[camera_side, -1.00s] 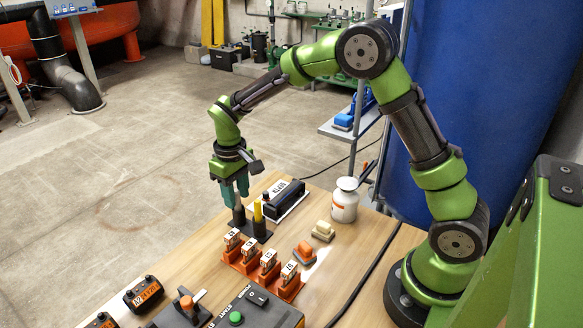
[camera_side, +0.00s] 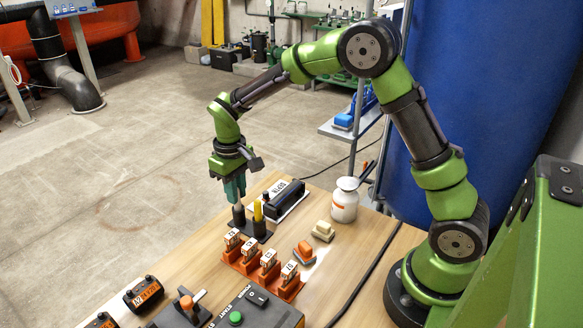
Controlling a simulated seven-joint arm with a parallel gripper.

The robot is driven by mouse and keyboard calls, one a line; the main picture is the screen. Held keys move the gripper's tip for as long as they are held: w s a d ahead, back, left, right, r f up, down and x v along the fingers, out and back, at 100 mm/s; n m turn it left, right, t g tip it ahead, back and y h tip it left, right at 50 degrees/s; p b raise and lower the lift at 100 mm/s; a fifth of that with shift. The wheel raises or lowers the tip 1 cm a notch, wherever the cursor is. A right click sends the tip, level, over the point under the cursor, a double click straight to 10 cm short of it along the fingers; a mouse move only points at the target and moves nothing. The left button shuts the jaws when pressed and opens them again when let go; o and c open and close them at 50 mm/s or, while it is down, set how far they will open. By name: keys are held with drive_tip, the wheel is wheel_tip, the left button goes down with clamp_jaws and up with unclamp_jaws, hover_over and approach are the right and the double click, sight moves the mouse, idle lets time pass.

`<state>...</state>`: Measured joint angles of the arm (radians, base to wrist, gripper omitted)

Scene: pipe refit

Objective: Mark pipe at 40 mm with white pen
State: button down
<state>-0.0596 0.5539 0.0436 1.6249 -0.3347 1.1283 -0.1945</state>
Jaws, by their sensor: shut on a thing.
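A two-slot black pen holder (camera_side: 249,232) stands near the far left edge of the table. A yellow pen (camera_side: 257,211) stands upright in its right slot. My gripper (camera_side: 236,198) points down over the left slot. Its teal fingers are shut on the pen in that slot. The fingers hide most of this pen, so I cannot see its colour. A black pipe (camera_side: 284,198) lies on a white-edged base just right of the holder, apart from my gripper. Any mark on the pipe is too small to tell.
Several orange blocks with numbered tags (camera_side: 268,264) stand in front of the holder. A control box (camera_side: 252,310) sits at the front.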

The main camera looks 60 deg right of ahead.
drive_tip(key=shift+r, duration=3.1)
drive_tip(key=shift+r, duration=1)
drive_tip(key=s+d+r, duration=0.1)
drive_tip(key=s+d, duration=0.4)
drive_tip(key=d, duration=0.6)
drive_tip(key=shift+a+f, duration=0.15)
drive_tip(key=shift+f, duration=0.9)
drive_tip(key=shift+a+f, duration=0.1)
drive_tip(key=shift+f, duration=0.9)
drive_tip(key=shift+f, duration=0.45)
